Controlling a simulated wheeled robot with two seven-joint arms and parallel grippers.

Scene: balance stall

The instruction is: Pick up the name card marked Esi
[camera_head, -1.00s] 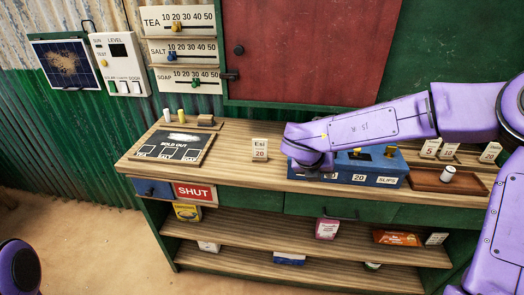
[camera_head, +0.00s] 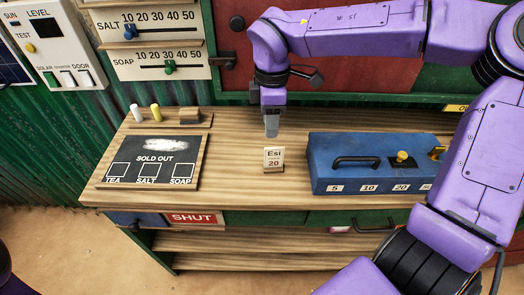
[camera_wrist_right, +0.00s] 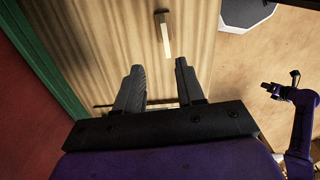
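The name card marked Esi (camera_head: 273,158), white with a 20 below the name, stands upright on a small wooden base on the counter. It also shows from above in the right wrist view (camera_wrist_right: 166,38), beyond the fingertips and roughly in line with the gap between them. My right gripper (camera_head: 271,130) points down just above and behind the card, apart from it. In the right wrist view its two fingers (camera_wrist_right: 159,78) are spread with nothing between them. My left gripper (camera_wrist_right: 282,88) is small at the right of the wrist view; its fingers are unclear.
A blue cash box (camera_head: 345,155) with a black handle stands right of the card. A sold-out board (camera_head: 150,180) lies left. Behind it, a wooden tray (camera_head: 165,122) holds chalks and an eraser-like block. The counter between board and card is clear.

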